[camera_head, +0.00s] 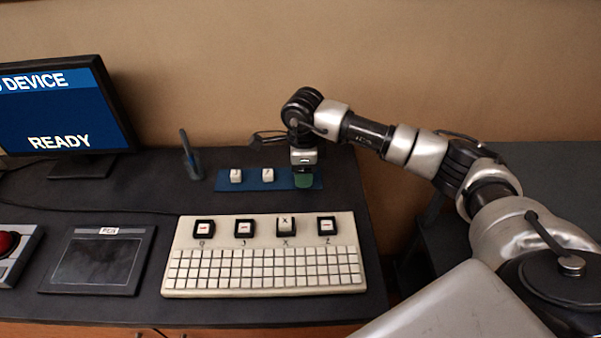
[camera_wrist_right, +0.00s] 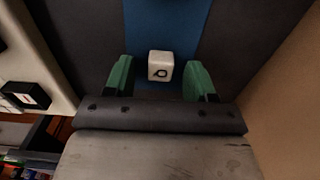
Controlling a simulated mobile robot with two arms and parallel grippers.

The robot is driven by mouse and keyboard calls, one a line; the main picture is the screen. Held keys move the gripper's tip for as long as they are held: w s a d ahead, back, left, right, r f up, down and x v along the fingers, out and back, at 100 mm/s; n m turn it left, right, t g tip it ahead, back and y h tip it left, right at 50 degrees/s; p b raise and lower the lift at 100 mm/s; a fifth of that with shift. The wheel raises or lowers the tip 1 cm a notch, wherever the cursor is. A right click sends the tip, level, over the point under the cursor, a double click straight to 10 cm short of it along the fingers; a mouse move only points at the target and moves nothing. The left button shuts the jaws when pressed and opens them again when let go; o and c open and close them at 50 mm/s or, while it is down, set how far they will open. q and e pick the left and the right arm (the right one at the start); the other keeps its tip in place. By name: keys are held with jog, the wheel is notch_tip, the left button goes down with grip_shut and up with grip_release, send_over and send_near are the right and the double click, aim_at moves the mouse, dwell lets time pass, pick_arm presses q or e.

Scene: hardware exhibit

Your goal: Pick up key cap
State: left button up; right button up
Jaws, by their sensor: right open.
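Two white key caps, a left one (camera_head: 236,175) and a middle one (camera_head: 267,174), sit on a blue strip (camera_head: 222,184) behind the keyboard. My right gripper (camera_head: 303,182) is over the right end of this strip, pointing down. In the right wrist view a white key cap (camera_wrist_right: 160,66) with a dark mark lies on the blue strip (camera_wrist_right: 165,20). It sits between the tips of the open green fingers of my right gripper (camera_wrist_right: 159,78), with gaps on both sides. In the head view the gripper hides that cap. My left gripper is out of view.
The cream keyboard (camera_head: 262,270) has several black key sockets along its top; the one labelled X (camera_head: 286,225) bears a white cap. A pen holder (camera_head: 192,165), monitor (camera_head: 55,105), tablet (camera_head: 97,260) and red button box (camera_head: 15,245) stand to the left. A wall (camera_head: 230,70) rises behind.

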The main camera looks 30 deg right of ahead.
jog(key=c, duration=1)
jog(key=shift+r, duration=0.1)
